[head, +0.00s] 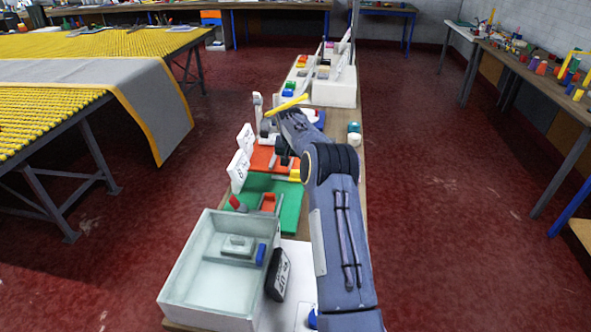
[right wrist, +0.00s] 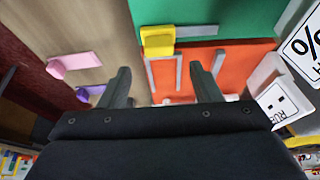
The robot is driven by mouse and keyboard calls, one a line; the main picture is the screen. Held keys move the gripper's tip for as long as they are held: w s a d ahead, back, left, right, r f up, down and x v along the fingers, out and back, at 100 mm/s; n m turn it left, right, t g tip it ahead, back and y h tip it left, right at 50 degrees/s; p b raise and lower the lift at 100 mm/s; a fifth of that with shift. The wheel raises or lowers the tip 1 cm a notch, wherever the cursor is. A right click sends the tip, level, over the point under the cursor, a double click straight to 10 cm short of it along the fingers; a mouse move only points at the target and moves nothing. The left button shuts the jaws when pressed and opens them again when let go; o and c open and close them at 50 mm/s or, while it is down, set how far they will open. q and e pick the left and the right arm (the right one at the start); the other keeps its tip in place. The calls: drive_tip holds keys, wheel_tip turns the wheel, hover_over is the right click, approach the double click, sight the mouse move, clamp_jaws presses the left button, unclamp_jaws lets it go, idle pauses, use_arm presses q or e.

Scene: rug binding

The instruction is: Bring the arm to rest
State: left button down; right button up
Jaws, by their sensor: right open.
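My right arm reaches forward over the long narrow bench (head: 348,178) in the head view, bent at a dark joint. My right gripper (head: 284,153) hangs low above the orange mat (head: 262,158), near the yellow-ended tool (head: 294,175). In the right wrist view the right gripper's two fingers (right wrist: 160,68) are spread wide with nothing between them. The orange mat (right wrist: 228,80) and a yellow block (right wrist: 158,40) with a grey bar lie beyond the fingers. Whether the fingertips touch anything is unclear. My left gripper is not in view.
A pale open box (head: 200,290) stands at the near end, beside a green mat (head: 285,205). White signs (head: 238,170) stand along the left edge. Pink (right wrist: 72,62) and purple (right wrist: 92,92) pieces show in the right wrist view. Red floor is open on the right.

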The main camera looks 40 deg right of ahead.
drive_tip(key=shift+v, duration=0.8)
drive_tip(key=s+a+r+n+t+y, duration=0.1)
drive_tip(key=s+a+r+n+y, duration=0.1)
drive_tip(key=s+a+r, duration=0.6)
drive_tip(key=s+a+r+n+t+y, duration=0.1)
drive_tip(key=s+a+r+n+y, duration=0.1)
drive_tip(key=s+a+r, duration=0.65)
drive_tip(key=s+a+f+n+y, duration=0.1)
drive_tip(key=s+a+f+n, duration=0.1)
drive_tip(key=s+a, duration=0.8)
drive_tip(key=s+a+f+n+y, duration=0.2)
drive_tip(key=s+a+f, duration=0.3)
drive_tip(key=s+a, duration=0.6)
drive_tip(key=shift+s+a+f+n+t, duration=0.15)
drive_tip(key=shift+s+f+n+t, duration=0.15)
drive_tip(key=shift+f+t, duration=0.1)
drive_tip(key=shift+r, duration=0.1)
